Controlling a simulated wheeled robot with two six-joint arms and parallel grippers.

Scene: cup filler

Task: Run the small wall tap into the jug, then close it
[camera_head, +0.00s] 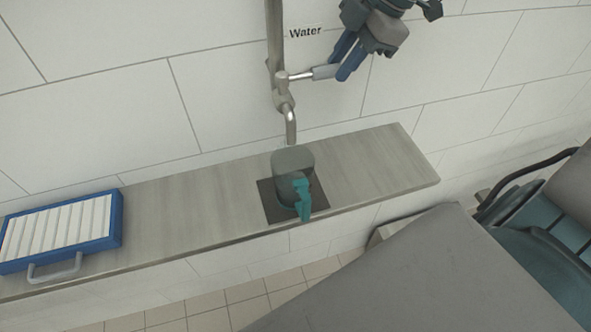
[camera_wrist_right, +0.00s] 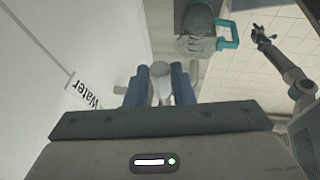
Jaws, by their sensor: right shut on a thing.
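The wall tap (camera_head: 281,80) is a metal pipe with a curved spout (camera_head: 291,125) and a lever (camera_head: 322,72) pointing right. My right gripper (camera_head: 344,66) is shut on the lever, its blue fingers on the lever's outer end. In the right wrist view the fingers (camera_wrist_right: 160,88) stand either side of the lever. The grey jug (camera_head: 292,160) with a teal handle (camera_head: 303,198) stands upright below the spout; it also shows in the wrist view (camera_wrist_right: 197,20). No clear water stream shows. My left gripper (camera_wrist_right: 262,37) appears small in the wrist view, its jaws unclear.
The jug stands on a dark square mat (camera_head: 267,199) on a narrow wall shelf (camera_head: 190,195). A blue-framed white rack (camera_head: 60,232) lies at the shelf's left. A "Water" label (camera_head: 305,32) is beside the pipe.

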